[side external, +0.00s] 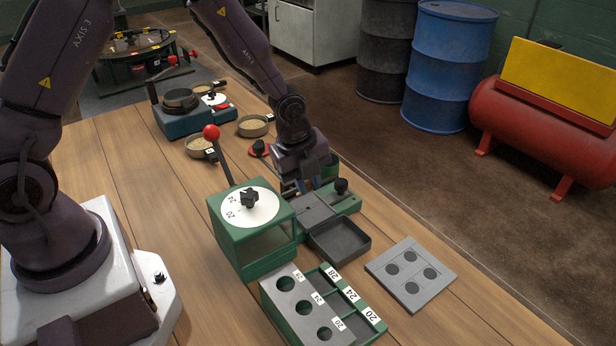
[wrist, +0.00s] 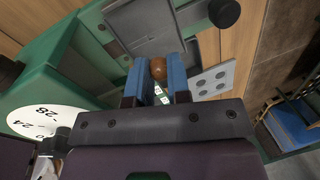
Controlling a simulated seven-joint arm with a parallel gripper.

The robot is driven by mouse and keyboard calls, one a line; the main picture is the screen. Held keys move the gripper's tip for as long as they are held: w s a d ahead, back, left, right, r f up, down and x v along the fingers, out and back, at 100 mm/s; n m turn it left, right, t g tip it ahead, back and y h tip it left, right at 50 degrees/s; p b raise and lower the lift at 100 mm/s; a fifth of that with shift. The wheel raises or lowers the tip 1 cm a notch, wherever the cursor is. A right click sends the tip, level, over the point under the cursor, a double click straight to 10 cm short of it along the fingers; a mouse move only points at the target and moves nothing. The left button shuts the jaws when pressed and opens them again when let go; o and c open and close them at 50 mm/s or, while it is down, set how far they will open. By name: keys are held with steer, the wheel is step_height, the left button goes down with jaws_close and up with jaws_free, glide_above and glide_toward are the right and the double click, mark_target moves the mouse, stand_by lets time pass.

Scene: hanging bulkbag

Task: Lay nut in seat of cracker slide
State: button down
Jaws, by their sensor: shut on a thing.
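My gripper (side external: 300,188) is over the green nut cracker (side external: 250,238), by its slide. In the wrist view its blue fingers (wrist: 159,82) are shut on a round brown nut (wrist: 158,67), held between the tips. The nut is hidden in the side view. The cracker has a white dial (side external: 249,207) with a black knob and a red-balled lever (side external: 212,133). I cannot make out the slide's seat, or whether the nut touches anything.
A dark tray (side external: 338,243) stands beside the slide. In front are a green rack (side external: 305,305) with numbered slots and a grey plate with holes (side external: 410,272). Bowls (side external: 253,126) and a teal device (side external: 188,112) stand behind. The table's right edge is close.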

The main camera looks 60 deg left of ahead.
mark_target(310, 209)
steer(key=shift+f, duration=2.15)
steer(key=c, duration=1)
jaws_free()
step_height(310, 209, up, 7)
